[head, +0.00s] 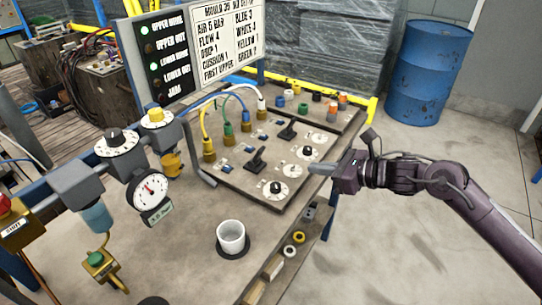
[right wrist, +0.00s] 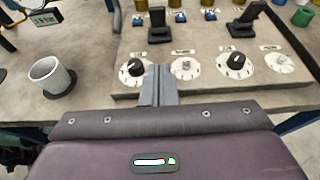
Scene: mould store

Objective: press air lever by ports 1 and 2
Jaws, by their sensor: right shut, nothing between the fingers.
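Two black levers stand on the grey panel (head: 228,178), a nearer one (head: 257,159) and a farther one (head: 288,131). In the right wrist view they are the left lever (right wrist: 159,28) and the right lever (right wrist: 248,19). Port numbers are too small to read, so I cannot tell which lever is by ports 1 and 2. My right gripper (head: 314,169) is shut and empty, held at the panel's right edge, apart from both levers. In its wrist view the closed fingers (right wrist: 158,86) point toward the panel, below the left lever. My left gripper is not in view.
Black-knobbed dials (head: 277,187) lie between my right gripper and the levers. Brass ports with a yellow hose (head: 205,120), a green hose and a white hose stand behind them. A white cup (head: 231,236) and a gauge (head: 150,190) stand to the left. A blue drum (head: 428,72) is beyond.

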